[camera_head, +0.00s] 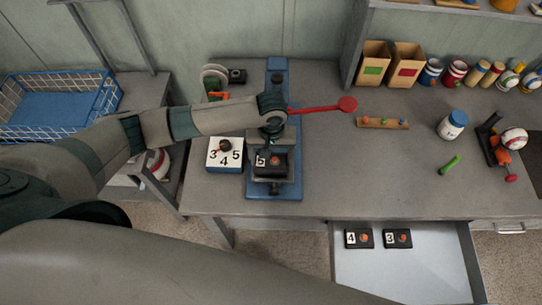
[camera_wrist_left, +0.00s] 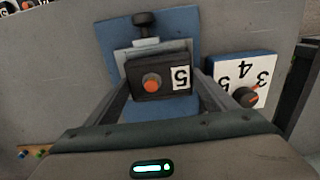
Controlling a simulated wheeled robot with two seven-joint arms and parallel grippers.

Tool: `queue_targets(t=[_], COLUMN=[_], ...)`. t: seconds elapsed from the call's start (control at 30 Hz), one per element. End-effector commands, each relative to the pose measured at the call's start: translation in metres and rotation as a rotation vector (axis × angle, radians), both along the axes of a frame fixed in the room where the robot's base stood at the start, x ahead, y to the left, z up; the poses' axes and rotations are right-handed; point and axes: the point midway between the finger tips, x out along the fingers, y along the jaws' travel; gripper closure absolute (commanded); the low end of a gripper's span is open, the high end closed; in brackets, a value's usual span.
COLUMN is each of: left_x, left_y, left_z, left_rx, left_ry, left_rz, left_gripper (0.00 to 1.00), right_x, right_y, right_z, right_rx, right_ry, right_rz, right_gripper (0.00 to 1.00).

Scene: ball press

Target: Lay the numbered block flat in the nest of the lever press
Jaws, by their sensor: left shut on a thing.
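The numbered block, black with a white 5 label and an orange knob, shows in the head view (camera_head: 275,160) and in the left wrist view (camera_wrist_left: 150,83). My left gripper (camera_wrist_left: 160,88) is shut on its sides, reaching down from above in the head view (camera_head: 272,150). The block is over the nest area of the lever press, which has a blue base (camera_head: 273,191) and a red lever (camera_head: 320,107). The blue base also shows in the left wrist view (camera_wrist_left: 181,22). The block hides the nest, and I cannot tell whether it touches it. My right gripper is out of view.
A white dial box (camera_head: 224,154) with 3, 4 and 5 stands close left of the press. An open drawer (camera_head: 400,275) holds blocks 4 (camera_head: 358,238) and 3 (camera_head: 397,238). A small peg rack (camera_head: 382,123) stands to the right; the bench between it and the front edge is clear.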

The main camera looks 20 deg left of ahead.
Motion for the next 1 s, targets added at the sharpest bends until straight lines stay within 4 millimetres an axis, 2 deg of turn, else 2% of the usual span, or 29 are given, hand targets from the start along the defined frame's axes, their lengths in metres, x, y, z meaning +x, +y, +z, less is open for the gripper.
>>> queue_targets(t=[0.43, 1.0], left_x=[0.000, 0.000], left_y=[0.000, 0.000], left_z=[-0.001, -0.013], left_rx=[0.000, -0.001], left_ry=[0.000, 0.000], left_rz=[0.000, 0.001], left_gripper=[0.47, 0.47], right_x=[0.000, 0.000], right_y=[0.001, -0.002], right_z=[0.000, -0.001], right_rx=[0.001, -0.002], right_ry=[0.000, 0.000], right_rz=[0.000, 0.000], right_gripper=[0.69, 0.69])
